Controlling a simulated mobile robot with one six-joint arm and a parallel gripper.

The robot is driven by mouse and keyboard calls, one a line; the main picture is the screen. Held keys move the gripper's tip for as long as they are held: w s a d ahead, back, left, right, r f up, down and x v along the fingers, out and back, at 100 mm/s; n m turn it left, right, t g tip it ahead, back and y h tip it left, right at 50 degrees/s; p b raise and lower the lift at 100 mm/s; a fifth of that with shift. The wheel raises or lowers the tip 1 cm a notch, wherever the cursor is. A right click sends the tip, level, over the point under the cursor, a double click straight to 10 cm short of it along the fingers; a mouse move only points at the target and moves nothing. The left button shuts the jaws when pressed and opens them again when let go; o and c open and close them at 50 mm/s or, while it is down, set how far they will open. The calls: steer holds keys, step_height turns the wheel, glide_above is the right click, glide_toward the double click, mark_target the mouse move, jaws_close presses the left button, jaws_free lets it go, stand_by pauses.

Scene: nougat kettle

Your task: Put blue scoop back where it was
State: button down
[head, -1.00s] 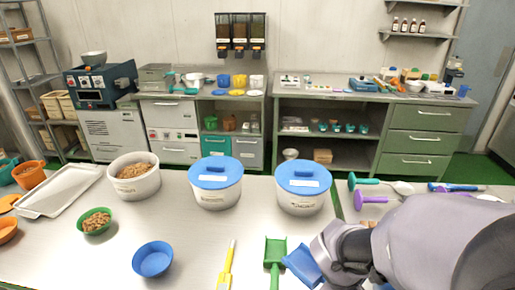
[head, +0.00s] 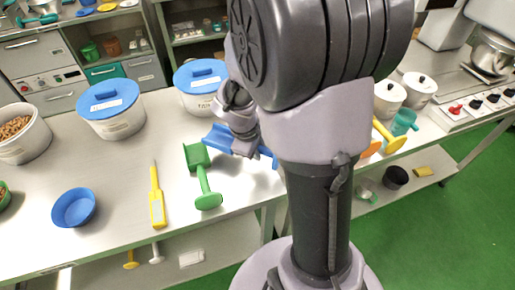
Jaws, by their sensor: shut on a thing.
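The blue scoop (head: 219,139) is at the table's right part, just right of the green scoop (head: 196,160). My gripper (head: 243,136) is shut on the blue scoop. The scoop's broad pan points left and a bit of its blue handle shows to the right of my gripper. My arm hides part of the scoop. I cannot tell whether the scoop touches the table or is held just above it.
A yellow-handled tool (head: 157,195) and a blue bowl (head: 74,208) lie left of the green scoop. Two white tubs with blue lids (head: 110,97) (head: 201,75) stand behind. Bare steel table (head: 120,165) lies between. A stove (head: 455,105) stands at right.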

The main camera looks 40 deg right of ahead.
steer(key=shift+f, duration=0.35)
steer(key=c, duration=1.2)
jaws_free()
steer(key=shift+c, duration=0.2)
